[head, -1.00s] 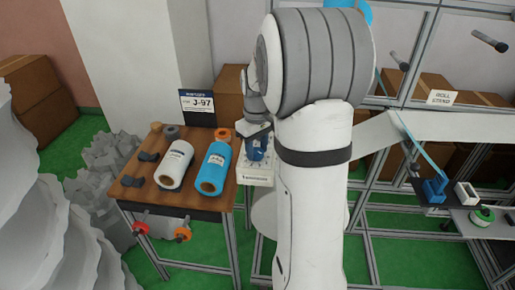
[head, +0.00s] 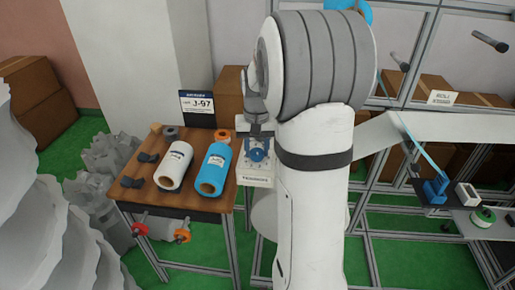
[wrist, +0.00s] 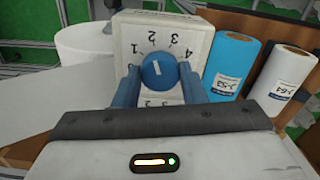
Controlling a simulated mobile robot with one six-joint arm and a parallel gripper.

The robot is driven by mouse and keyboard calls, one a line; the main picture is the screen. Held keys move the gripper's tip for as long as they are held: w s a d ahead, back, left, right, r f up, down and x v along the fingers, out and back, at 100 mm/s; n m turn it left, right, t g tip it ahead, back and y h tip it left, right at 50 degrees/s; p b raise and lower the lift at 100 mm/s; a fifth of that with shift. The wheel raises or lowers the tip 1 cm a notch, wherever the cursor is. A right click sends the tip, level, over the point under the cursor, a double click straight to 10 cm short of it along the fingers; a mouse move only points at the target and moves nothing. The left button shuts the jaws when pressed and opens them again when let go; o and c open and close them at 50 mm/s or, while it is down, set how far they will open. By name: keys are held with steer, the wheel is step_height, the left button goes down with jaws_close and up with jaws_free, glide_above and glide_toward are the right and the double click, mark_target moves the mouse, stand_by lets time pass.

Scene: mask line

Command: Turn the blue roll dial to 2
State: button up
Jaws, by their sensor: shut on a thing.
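The blue roll dial (wrist: 158,70) is a round knob with a short white mark, on the pale face of a box (wrist: 125,28). Numbers 1 to 4 run around its upper side, 1 at left and 4 at right. The mark is near upright with a slight tilt; I cannot tell exactly which number it points to. My gripper (wrist: 158,78) is shut on the dial, one blue finger on each side. In the head view the box (head: 256,181) stands at the right end of the wooden table, partly beside my arm, with the dial (head: 257,155) on top.
A blue roll (head: 214,165) and a white roll (head: 174,165) lie left of the box on the table (head: 205,205). A sign reading J-97 (head: 197,104) stands behind them. Metal shelving is at right.

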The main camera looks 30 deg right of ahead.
mark_target(257, 152)
stand_by(0.4)
steer(key=o, duration=1)
steer(key=shift+r, duration=0.1)
step_height(257, 152, up, 8)
steer(key=shift+f, duration=0.2)
steer(key=s+a+f+n+t, duration=0.1)
steer(key=s+a, duration=0.3)
steer(key=s, duration=0.2)
steer(key=s+a+f+n+t, duration=0.1)
steer(key=s+a+n, duration=0.1)
steer(key=s+a, duration=0.3)
steer(key=s+a+f+n+t, duration=0.1)
steer(key=s+a, duration=0.4)
steer(key=s, duration=0.3)
steer(key=shift+s+f+n, duration=0.2)
steer(key=shift+s+n, duration=0.1)
